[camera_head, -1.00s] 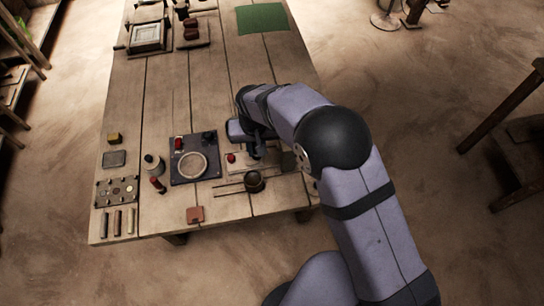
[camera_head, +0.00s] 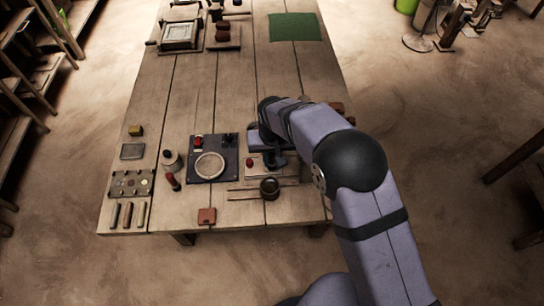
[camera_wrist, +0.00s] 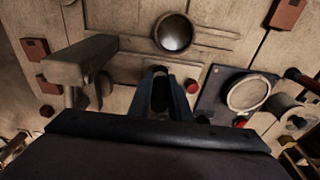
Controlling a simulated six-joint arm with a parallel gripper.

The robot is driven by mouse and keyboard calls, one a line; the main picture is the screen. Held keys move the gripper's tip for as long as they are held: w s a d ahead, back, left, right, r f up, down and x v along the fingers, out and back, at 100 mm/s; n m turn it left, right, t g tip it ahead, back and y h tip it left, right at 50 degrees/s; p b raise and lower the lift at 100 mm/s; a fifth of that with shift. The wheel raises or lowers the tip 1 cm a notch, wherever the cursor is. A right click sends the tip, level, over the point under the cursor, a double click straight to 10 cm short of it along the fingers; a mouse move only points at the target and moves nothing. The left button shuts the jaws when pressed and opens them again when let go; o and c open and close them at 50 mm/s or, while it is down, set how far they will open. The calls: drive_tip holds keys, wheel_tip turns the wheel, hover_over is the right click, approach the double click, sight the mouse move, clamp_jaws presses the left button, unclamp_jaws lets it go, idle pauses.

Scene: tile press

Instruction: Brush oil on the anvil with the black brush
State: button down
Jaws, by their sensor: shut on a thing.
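In the wrist view my gripper (camera_wrist: 160,80) points down over the table, its two fingers shut around a dark upright thing (camera_wrist: 158,97), which looks like the black brush. Its lower end is hidden. A grey-brown metal body (camera_wrist: 75,65) with a long top and narrower supports stands to the left of the fingers, apart from them; it looks like the anvil. In the head view my arm hides it. There, my gripper (camera_head: 275,155) is just right of a red knob (camera_head: 249,162). A round dark pot (camera_head: 269,187) stands nearer the table's front edge.
A dark board (camera_head: 231,175) with a round pale plate lies left of my gripper. Thin rods (camera_head: 240,199) lie beside the pot. A rust-coloured square (camera_head: 207,215) lies near the front edge. The table middle (camera_head: 232,85) behind is clear, up to a green mat (camera_head: 294,27).

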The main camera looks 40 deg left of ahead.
sight(270, 165)
wheel_tip(270, 165, down, 2)
drive_tip(key=shift+b, duration=0.45)
drive_tip(key=shift+f+b, duration=0.55)
drive_tip(key=shift+f, duration=0.35)
drive_tip(key=shift+w+a, duration=0.6)
drive_tip(key=shift+w+a+b, duration=0.95)
drive_tip(key=shift+w+a, duration=0.75)
drive_tip(key=shift+w, duration=0.05)
drive_tip(key=shift+s+d+r, duration=0.15)
drive_tip(key=shift+s, duration=0.05)
drive_tip(key=shift+s+d+p, duration=1.45)
drive_tip(key=shift+s+d, duration=0.7)
drive_tip(key=shift+d, duration=0.05)
drive_tip(key=shift+s+a+f, duration=0.15)
drive_tip(key=shift+s+f, duration=0.05)
drive_tip(key=shift+w+a+b, duration=0.25)
drive_tip(key=shift+a+b, duration=0.15)
drive_tip(key=shift+a, duration=0.1)
drive_tip(key=shift+w+a+b, duration=1.15)
drive_tip(key=shift+w+a, duration=0.8)
drive_tip(key=shift+w, duration=0.05)
drive_tip(key=shift+s+d+r, duration=0.1)
drive_tip(key=shift+s+r, duration=0.05)
drive_tip(key=shift+r, duration=0.05)
drive_tip(key=shift+s+d+p, duration=1.3)
drive_tip(key=shift+s+d, duration=0.9)
drive_tip(key=shift+d, duration=0.05)
drive_tip(key=shift+r+p, duration=2.45)
drive_tip(key=shift+r, duration=1.5)
